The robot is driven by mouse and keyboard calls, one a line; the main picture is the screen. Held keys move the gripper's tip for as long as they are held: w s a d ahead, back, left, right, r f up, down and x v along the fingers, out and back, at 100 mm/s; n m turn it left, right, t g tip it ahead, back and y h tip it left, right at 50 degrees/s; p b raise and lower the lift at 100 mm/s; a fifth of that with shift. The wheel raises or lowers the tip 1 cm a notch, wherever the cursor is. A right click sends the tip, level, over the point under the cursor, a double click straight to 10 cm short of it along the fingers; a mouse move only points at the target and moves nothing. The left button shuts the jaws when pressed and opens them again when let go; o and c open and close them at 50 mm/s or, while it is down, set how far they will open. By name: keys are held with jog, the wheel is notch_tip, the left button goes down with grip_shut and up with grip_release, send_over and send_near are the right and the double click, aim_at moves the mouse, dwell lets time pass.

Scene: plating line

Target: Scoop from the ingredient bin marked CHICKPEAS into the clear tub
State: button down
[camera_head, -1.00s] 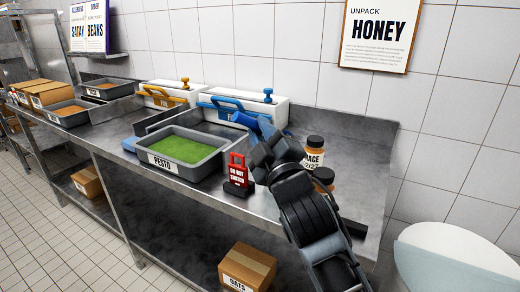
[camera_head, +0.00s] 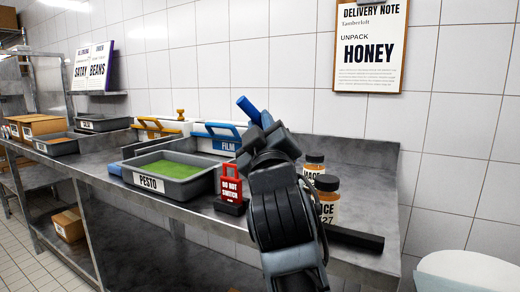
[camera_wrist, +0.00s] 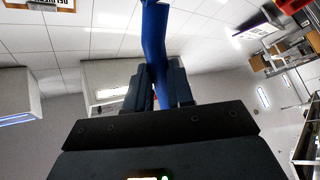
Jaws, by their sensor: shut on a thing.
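My gripper (camera_wrist: 159,88) is shut on a blue handle (camera_wrist: 154,45), which stands out between its fingers in the wrist view. In the head view the blue thing (camera_head: 247,108) sticks up to the left above my gripper, in front of the tiled wall; its far end is not clear. No bin label that I can read says CHICKPEAS. A grey bin marked PESTO (camera_head: 149,183) holds green contents. Farther left, a grey bin (camera_head: 57,148) with orange-brown contents has a label too small to read. I cannot make out a clear tub.
A red DO NOT SWITCH sign (camera_head: 231,190) stands at the counter's front edge. Two orange jars (camera_head: 328,205) stand right of my arm. A FILM dispenser (camera_head: 222,137) is behind the pesto bin. Cardboard boxes (camera_head: 40,126) are at far left.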

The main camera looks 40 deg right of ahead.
jog(key=m+g+h+b, duration=0.1)
jog(key=m+b, duration=0.1)
jog(key=b, duration=0.1)
jog(key=m+g+h+b, duration=0.1)
jog(key=m+h+b, duration=0.1)
jog(key=b, duration=0.1)
jog(key=d+m+g+h+b, duration=0.1)
jog(key=m+h+b, duration=0.1)
jog(key=b, duration=0.1)
jog(key=shift+s+r+m+g+b, duration=0.15)
jog(key=shift+s+m+g+b, duration=0.15)
jog(key=shift+m+b, duration=0.1)
jog(key=shift+m+g+h+b, duration=0.5)
jog(key=shift+b, duration=0.15)
jog(key=r+n+t+p, duration=0.1)
jog(key=p, duration=0.2)
jog(key=shift+d+y, duration=0.1)
jog(key=shift+y, duration=0.2)
jog(key=shift+n+t+y+p, duration=0.4)
jog(key=shift+n+t+p, duration=0.1)
jog(key=shift+p, duration=0.25)
jog(key=n+p, duration=0.1)
jog(key=p, duration=0.1)
jog(key=n+t+y+p, duration=0.1)
jog(key=p, duration=0.1)
jog(key=shift+r+y, duration=0.2)
jog(key=shift+y, duration=0.1)
